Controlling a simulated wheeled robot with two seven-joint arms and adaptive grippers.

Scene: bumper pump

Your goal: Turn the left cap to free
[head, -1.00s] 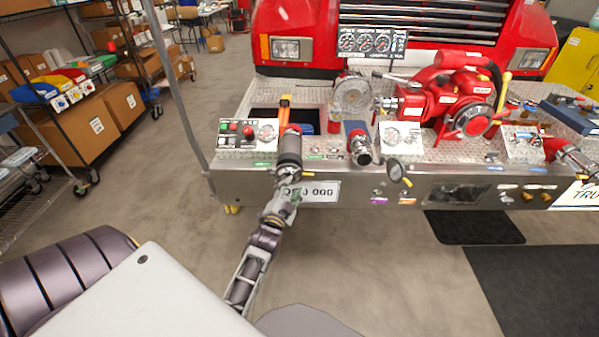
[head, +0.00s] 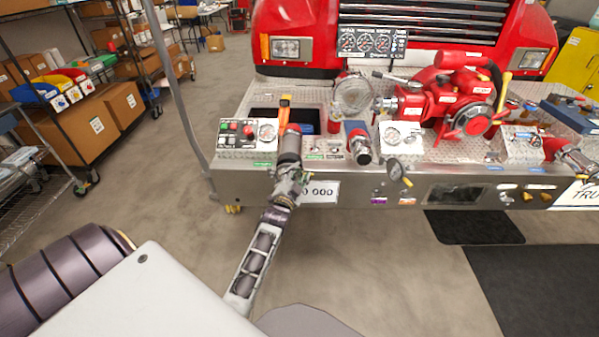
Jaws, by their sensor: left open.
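The left cap (head: 290,148) is a dark grey cylinder on a red fitting (head: 293,128) at the left of the bumper, facing me. My left gripper (head: 289,172) is open at the near end of this cap, in line with it. Its fingers overlap the cap's lower end in the head view, and I cannot tell whether they touch it. The gripper hides part of the cap's front and part of the number plate (head: 320,191). My right gripper is not in view.
A control box (head: 235,133) stands left of the cap. A grey pole (head: 180,95) rises at the bumper's left end. The floor in front is clear.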

